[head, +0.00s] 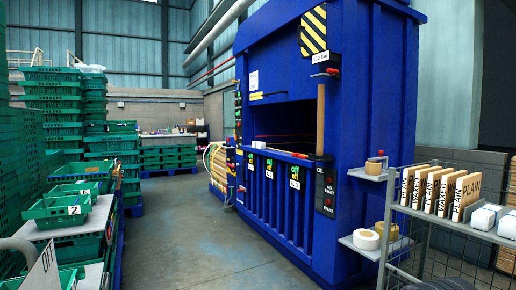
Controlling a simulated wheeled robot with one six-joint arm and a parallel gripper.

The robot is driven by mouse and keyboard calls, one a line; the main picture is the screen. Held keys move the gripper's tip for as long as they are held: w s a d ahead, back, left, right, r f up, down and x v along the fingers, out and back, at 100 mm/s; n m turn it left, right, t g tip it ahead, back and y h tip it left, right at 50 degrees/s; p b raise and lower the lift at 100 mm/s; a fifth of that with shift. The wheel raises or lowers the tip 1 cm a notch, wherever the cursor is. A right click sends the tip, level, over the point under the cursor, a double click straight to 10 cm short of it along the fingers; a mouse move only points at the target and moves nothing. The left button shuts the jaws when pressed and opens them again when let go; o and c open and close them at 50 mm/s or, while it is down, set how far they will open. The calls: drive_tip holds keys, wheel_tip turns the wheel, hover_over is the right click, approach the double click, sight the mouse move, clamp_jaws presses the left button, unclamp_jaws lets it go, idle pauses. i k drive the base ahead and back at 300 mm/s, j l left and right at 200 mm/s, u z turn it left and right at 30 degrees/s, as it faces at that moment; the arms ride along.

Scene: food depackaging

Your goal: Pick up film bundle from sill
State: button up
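A large blue baler (345,120) stands right of centre with a dark open mouth. Its sill (285,152) runs along the lower edge of this opening. My gripper is not in view.
Green crates (55,120) are stacked along the left, with numbered crates (62,209) on a bench in front. A grey shelf rack (455,228) with labelled boards stands at the right front. The concrete floor (195,240) between is clear.

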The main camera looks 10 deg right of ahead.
sight(259, 145)
drive_tip(key=i+u, duration=0.1)
drive_tip(key=u, duration=0.25)
drive_tip(key=i, duration=4.8)
drive_tip(key=i+z, duration=0.15)
drive_tip(key=i, duration=0.35)
drive_tip(key=i+j+z, duration=0.15)
drive_tip(key=i, duration=0.35)
drive_tip(key=i+j+z, duration=0.15)
drive_tip(key=i, duration=0.35)
